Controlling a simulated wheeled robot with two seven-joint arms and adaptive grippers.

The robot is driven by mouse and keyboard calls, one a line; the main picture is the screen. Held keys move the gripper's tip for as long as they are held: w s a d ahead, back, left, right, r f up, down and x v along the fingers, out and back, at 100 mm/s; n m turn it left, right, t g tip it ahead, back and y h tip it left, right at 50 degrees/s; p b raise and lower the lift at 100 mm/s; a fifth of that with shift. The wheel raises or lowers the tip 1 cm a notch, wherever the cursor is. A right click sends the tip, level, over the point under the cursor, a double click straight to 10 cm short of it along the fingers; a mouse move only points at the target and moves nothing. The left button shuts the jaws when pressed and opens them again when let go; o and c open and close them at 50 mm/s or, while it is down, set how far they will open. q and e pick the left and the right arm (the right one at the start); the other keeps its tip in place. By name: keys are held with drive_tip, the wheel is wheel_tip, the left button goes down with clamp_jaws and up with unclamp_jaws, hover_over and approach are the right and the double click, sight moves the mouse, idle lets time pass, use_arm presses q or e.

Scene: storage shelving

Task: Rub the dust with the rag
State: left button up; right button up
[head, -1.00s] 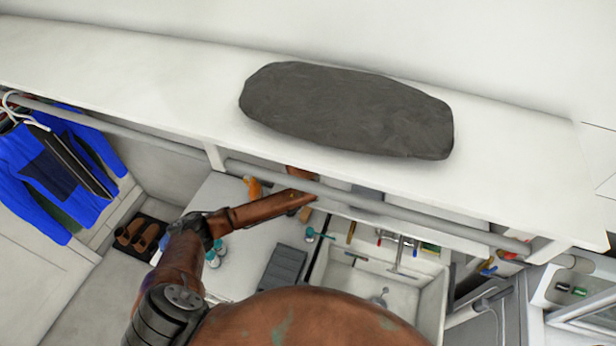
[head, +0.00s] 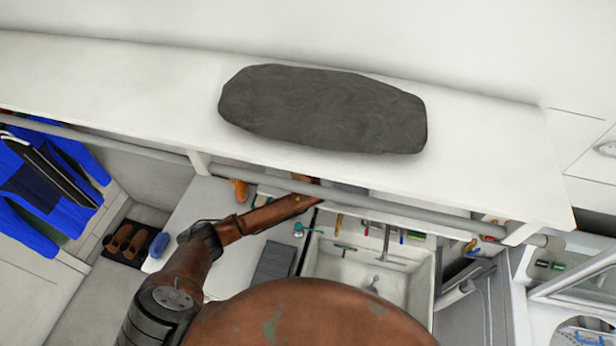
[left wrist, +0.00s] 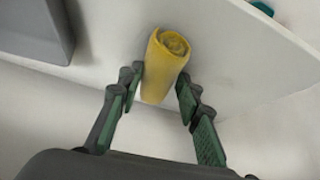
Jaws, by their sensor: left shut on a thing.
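A yellow rolled rag (left wrist: 164,58) is between the fingers of my left gripper (left wrist: 158,82) in the left wrist view. The fingers are shut on its sides and its coiled end points away from the wrist. In the head view my left arm reaches under the shelf rail, so that gripper and the rag are hidden. A large dark grey, rough, rounded mass (head: 322,108) lies on the white shelf (head: 480,135); I cannot tell whether it is the dust. No other dust is clear. My right gripper is not in view.
A grey rail (head: 420,215) runs below the shelf. Under it are a white counter with a dark grey tray (head: 273,262), and a sink (head: 400,262) with tools around it. Bare shelf lies either side of the grey mass.

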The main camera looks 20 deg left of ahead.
use_arm(q)
drive_tip(key=shift+d, duration=0.7)
drive_tip(key=shift+d+p, duration=0.35)
drive_tip(key=shift+d, duration=0.4)
drive_tip(key=shift+w+d, duration=0.1)
drive_tip(key=shift+d, duration=0.25)
drive_tip(key=shift+a, duration=1.8)
drive_tip(key=shift+s+a+f, duration=0.1)
drive_tip(key=shift+s+a, duration=0.1)
drive_tip(key=shift+a, duration=1.15)
drive_tip(key=shift+s+a+f, duration=0.1)
drive_tip(key=shift+a, duration=0.75)
drive_tip(key=shift+s+a, duration=0.1)
drive_tip(key=shift+a, duration=1.25)
drive_tip(key=shift+a+r, duration=0.2)
drive_tip(key=shift+a, duration=1.9)
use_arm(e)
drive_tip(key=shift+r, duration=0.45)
